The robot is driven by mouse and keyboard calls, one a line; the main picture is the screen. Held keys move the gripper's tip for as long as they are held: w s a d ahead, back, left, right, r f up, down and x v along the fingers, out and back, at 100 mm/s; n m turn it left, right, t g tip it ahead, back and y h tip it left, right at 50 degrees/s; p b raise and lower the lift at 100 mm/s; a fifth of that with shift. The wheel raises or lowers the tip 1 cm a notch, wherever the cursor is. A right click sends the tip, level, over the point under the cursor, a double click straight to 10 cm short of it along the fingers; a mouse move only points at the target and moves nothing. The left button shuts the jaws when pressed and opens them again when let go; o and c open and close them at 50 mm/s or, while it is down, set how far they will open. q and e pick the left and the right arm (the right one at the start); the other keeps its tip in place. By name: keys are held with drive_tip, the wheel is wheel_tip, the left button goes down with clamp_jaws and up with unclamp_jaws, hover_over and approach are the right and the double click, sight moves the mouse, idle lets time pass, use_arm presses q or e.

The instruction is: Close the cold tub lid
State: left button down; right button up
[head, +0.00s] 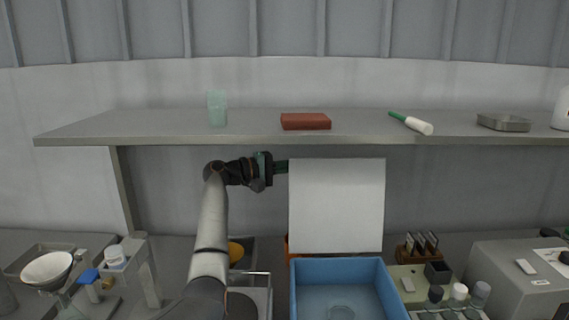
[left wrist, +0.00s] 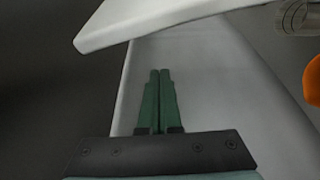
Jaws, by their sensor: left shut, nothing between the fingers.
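The cold tub (head: 341,268) is a blue open box at the lower middle of the head view. A round clear shape (head: 341,312) shows inside it. Its white lid (head: 337,205) stands upright at the tub's back edge, wide open. My left gripper (head: 281,167) is at the lid's upper left edge, pointing right, with its green fingers together and empty. The left wrist view also shows these fingers (left wrist: 160,74), with a white panel (left wrist: 160,20), likely the lid, close above them. I cannot tell whether the fingers touch it. My right gripper is out of view.
A shelf (head: 230,139) runs above the lid, carrying a red block (head: 305,121), a green-tinted cup (head: 217,108) and a green-and-white tool (head: 411,123). A rack with several capped bottles (head: 459,292) stands right of the tub. A scale-like stand (head: 139,262) is at the left.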

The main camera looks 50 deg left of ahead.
sight(311, 169)
use_arm(q)
drive_tip(key=shift+s+d+r+p, duration=0.1)
drive_tip(key=shift+d+p, duration=0.6)
drive_tip(key=shift+d, duration=1.3)
